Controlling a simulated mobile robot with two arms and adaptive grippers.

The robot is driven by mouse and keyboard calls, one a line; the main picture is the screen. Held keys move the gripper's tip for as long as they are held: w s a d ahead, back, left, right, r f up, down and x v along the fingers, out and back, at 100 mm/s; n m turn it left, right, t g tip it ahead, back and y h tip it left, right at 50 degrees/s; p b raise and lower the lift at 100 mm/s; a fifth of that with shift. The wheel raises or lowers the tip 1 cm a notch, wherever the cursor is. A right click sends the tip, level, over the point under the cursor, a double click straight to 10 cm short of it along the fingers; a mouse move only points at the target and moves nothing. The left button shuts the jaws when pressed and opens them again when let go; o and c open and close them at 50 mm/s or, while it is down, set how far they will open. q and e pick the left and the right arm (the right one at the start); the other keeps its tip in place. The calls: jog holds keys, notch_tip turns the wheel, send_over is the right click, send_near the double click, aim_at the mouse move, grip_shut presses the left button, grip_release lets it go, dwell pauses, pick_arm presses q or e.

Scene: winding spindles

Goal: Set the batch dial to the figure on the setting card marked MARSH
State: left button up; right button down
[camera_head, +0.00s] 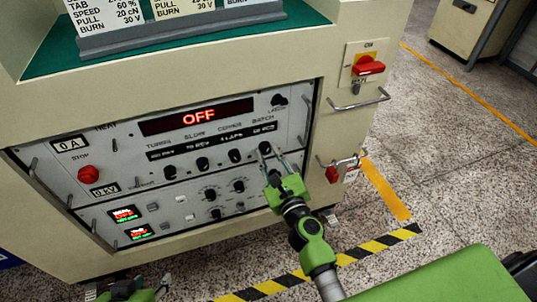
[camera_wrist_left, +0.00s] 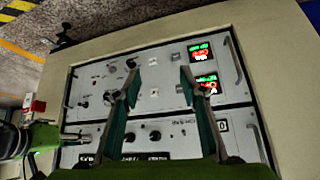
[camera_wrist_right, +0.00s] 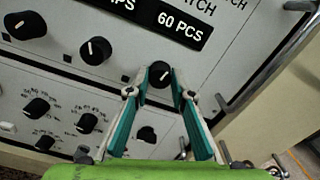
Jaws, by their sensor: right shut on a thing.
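The batch dial (camera_wrist_right: 160,72) is a black knob with a white pointer line, below a label window (camera_wrist_right: 180,27) that reads 60 PCS in the right wrist view. My right gripper (camera_wrist_right: 159,76) is shut on this knob, one finger on each side. In the head view the right gripper (camera_head: 270,155) reaches the batch dial at the right end of the knob row. Setting cards (camera_head: 106,14) stand in a grey holder at the top; their headings are cut off, so I cannot tell which is MARSH. My left gripper (camera_wrist_left: 159,80) is open and empty before the panel's lower part.
The panel's red display (camera_head: 198,117) reads OFF. Other knobs (camera_head: 202,163) sit close to the left of the batch dial. A red stop button (camera_head: 88,174), a red rotary switch (camera_head: 368,66) and metal handles (camera_head: 357,102) stick out.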

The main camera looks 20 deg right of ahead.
jog(key=n, duration=0.3)
jog(key=shift+n, duration=0.8)
pick_arm(q)
jog(key=shift+s+a+f+g, duration=0.25)
jog(key=shift+s+f+g, duration=0.05)
jog(key=shift+s, duration=0.3)
pick_arm(e)
jog(key=shift+n, duration=0.7)
jog(key=c, duration=1.8)
grip_release()
pick_arm(q)
jog(key=shift+s, duration=0.1)
